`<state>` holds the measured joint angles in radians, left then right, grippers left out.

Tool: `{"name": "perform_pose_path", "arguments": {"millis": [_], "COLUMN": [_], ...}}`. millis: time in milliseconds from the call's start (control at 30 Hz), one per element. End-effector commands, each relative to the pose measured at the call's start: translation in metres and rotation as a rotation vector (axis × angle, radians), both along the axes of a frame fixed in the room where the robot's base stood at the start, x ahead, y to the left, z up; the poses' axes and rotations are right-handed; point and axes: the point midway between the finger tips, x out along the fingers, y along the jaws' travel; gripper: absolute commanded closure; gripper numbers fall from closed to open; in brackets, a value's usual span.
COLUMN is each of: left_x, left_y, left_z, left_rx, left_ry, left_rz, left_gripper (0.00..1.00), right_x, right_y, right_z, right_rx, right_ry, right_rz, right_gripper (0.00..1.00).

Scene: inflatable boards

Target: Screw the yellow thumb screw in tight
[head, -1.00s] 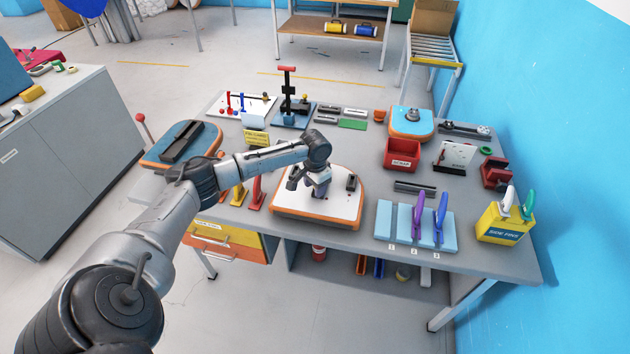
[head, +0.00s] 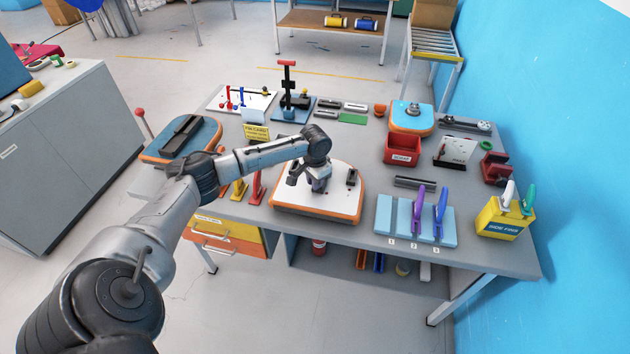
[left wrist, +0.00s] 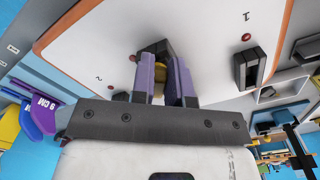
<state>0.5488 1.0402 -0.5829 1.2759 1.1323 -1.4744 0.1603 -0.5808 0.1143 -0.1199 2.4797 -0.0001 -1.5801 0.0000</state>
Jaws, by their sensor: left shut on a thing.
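My left gripper (head: 318,184) points down over the white board with an orange edge (head: 290,205) at the front middle of the bench. In the left wrist view, its two purple fingers (left wrist: 162,80) are shut on a small yellow piece, the yellow thumb screw (left wrist: 158,70), only part of which shows between them. The screw sits at a black block (left wrist: 156,47) on the board; the fingers hide how deep it is in. A second black block (left wrist: 250,68) stands apart on the board beside a red dot and the numeral 1. My right gripper is not in view.
A red scrap bin (head: 402,150) stands behind and to the right. Blue plates (head: 385,215) with purple and blue clips lie to the right, beside a yellow side-pins box (head: 503,222). Red and yellow upright pieces (head: 257,188) stand left of the board.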

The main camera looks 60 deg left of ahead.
Motion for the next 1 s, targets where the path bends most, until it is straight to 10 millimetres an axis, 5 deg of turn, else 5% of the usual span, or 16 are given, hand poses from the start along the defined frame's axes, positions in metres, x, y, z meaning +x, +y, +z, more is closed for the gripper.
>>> {"name": "perform_pose_path", "arguments": {"millis": [400, 433, 700, 1000], "left_x": [-0.0002, -0.0001, -0.0002, 0.0], "left_y": [0.0006, 0.0005, 0.0005, 0.0006], "left_z": [0.0012, -0.0002, -0.0003, 0.0027], "left_rx": [0.0, 0.0, 0.0, 0.0], "left_ry": [0.001, 0.0, 0.0, 0.0], "left_rz": [-0.032, -0.03, -0.029, -0.029], "left_gripper": [1.0, 0.83, 0.57, 0.56], "right_x": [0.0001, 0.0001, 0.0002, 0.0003], "right_y": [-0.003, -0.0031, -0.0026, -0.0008], "right_z": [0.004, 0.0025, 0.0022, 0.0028], "right_rx": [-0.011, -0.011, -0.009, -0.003], "right_ry": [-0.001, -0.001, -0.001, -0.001], "right_rz": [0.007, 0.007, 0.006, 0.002], "right_gripper": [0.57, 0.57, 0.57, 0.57]}}
